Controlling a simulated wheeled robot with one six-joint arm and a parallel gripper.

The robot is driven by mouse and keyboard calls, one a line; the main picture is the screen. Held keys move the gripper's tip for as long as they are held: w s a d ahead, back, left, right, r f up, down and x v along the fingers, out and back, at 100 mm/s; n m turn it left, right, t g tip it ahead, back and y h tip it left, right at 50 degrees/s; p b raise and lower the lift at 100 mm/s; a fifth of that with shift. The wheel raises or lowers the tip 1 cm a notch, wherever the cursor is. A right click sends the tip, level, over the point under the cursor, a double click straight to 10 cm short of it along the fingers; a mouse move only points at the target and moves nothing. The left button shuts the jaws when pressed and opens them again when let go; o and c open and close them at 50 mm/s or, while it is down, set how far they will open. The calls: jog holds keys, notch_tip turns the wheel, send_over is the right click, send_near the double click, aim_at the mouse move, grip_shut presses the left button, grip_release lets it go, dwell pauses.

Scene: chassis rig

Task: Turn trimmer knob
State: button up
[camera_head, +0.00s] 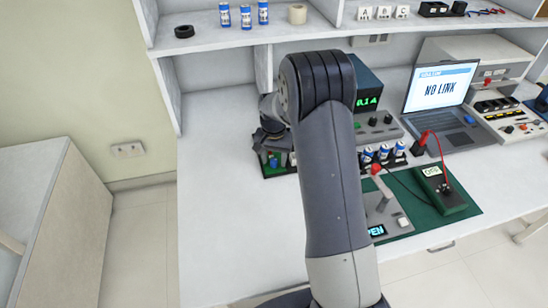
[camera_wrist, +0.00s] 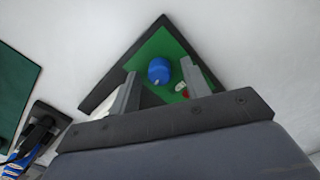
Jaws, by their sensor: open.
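The trimmer knob (camera_wrist: 159,71) is a blue round cap with a pale mark, on a green board in a dark frame (camera_wrist: 98,98). In the wrist view it sits between and a little beyond the two fingers of my gripper (camera_wrist: 160,88), which is open. I cannot tell whether a finger touches it. In the head view the board (camera_head: 277,170) stands on the bench left of my arm, partly hidden under my gripper. A small red part (camera_wrist: 184,91) lies by the right finger.
Right of my arm are a power supply (camera_head: 372,125), a laptop (camera_head: 440,90) reading NO LINK, a row of blue cells (camera_head: 383,153) and a multimeter (camera_head: 440,190) on a green mat. The bench (camera_head: 225,220) at the left is clear. A shelf (camera_head: 225,38) runs above.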

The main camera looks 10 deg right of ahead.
aim_at(274, 160)
jog(key=shift+c, duration=0.4)
jog(key=c, duration=0.9)
jog(key=shift+n+b, duration=0.35)
jog(key=shift+n, duration=0.85)
grip_shut()
jog(key=o, duration=1)
grip_release()
notch_tip(274, 160, up, 11)
jog(key=shift+a+f, duration=0.1)
